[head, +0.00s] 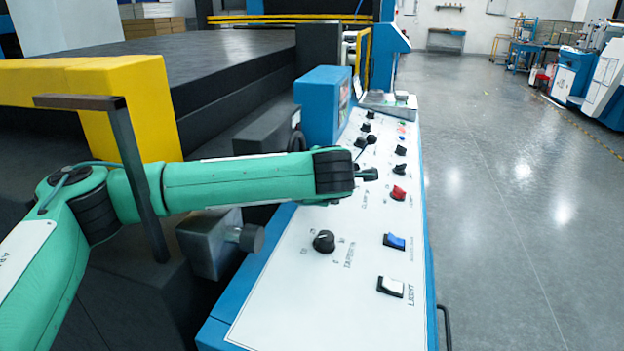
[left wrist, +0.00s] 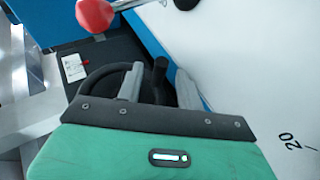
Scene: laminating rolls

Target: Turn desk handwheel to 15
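The black handwheel (left wrist: 92,78) shows in the left wrist view, partly hidden by my gripper. Its upright dark handle (left wrist: 159,72) stands between the two grey fingers of my left gripper (left wrist: 160,75). The fingers are apart, with a visible gap on each side of the handle. A printed "20" (left wrist: 291,140) is on the white panel at right; no pointer is readable. In the head view my green left arm crosses the desk (head: 310,290) and its gripper is hidden. A dark curved part (head: 297,141) behind the arm may be the wheel. My right gripper is not in view.
The desk top carries a black knob (head: 324,241), a blue switch (head: 394,241), a white switch (head: 390,287) and a red knob (head: 398,193). A blue box (head: 320,105) stands at its far end. A red ball (left wrist: 95,14) is near the gripper.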

